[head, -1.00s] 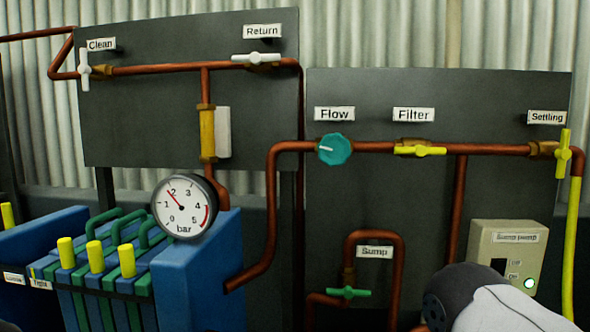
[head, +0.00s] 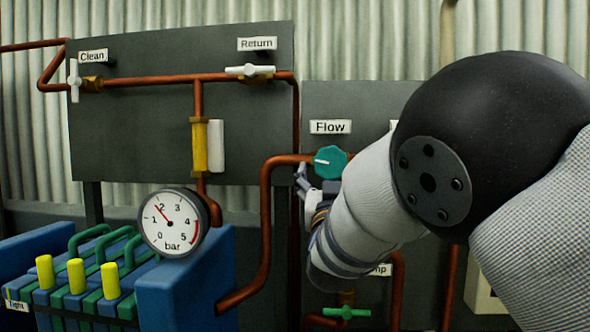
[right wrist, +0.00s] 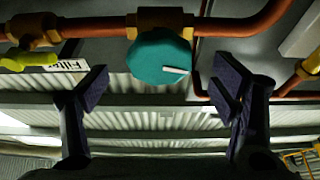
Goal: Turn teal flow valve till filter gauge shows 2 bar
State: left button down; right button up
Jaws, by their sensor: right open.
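The teal flow valve (head: 331,162) is a round knob with a white pointer mark, on the copper pipe under the Flow label (head: 330,127). In the right wrist view the knob (right wrist: 160,57) lies between and beyond the fingertips. My right gripper (head: 306,186) is just below and left of the knob, mostly hidden by my forearm. In the right wrist view its two fingers (right wrist: 163,88) are wide apart with nothing between them; contact with the knob does not show. The filter gauge (head: 173,222) has its red needle a little short of 2 bar. My left gripper is out of view.
My right arm covers the Filter and Settling area in the head view. A yellow valve handle (right wrist: 30,60) is left of the knob in the wrist view. A green valve (head: 346,313) is below. The blue filter press (head: 185,275) stands front left.

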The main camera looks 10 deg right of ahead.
aim_at(330, 169)
jog(key=x, duration=0.4)
jog(key=shift+w+d+f, duration=0.1)
jog(key=shift+w+f, duration=0.1)
jog(key=shift+w, duration=0.1)
jog(key=shift+w+r, duration=0.2)
jog(key=shift+r, duration=0.05)
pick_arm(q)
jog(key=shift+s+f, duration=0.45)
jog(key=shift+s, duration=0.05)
pick_arm(e)
jog(key=shift+c, duration=0.5)
